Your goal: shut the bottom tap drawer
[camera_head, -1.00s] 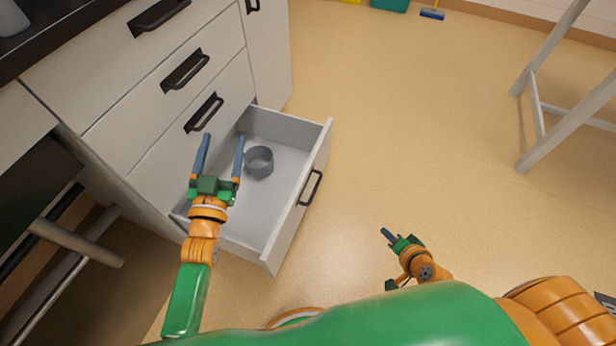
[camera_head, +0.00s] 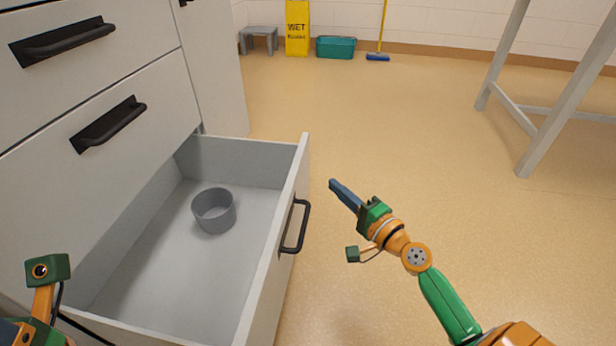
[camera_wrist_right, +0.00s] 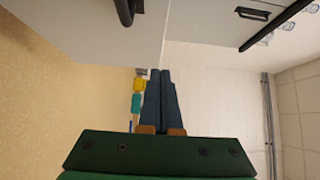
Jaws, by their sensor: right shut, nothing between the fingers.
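The bottom drawer (camera_head: 262,290) is pulled well out of the white cabinet, its front facing right with a black handle (camera_head: 296,226). A grey round cup (camera_head: 214,210) stands inside on the drawer floor. My right gripper (camera_head: 334,184) is shut and empty, over the floor just right of the drawer front, apart from it in the picture. Its closed blue fingers also show in the right wrist view (camera_wrist_right: 160,95), with a white panel and a dark handle (camera_wrist_right: 125,10) above. Of my left arm only a wrist part shows at the lower left; its fingers are out of frame.
Upper drawers (camera_head: 60,40) with black handles are shut. The floor (camera_head: 420,150) right of the drawer is clear. A grey stool (camera_head: 259,36), yellow wet-floor sign (camera_head: 297,28), teal bin (camera_head: 335,47) and broom stand at the far wall. A pale table frame (camera_head: 560,105) stands right.

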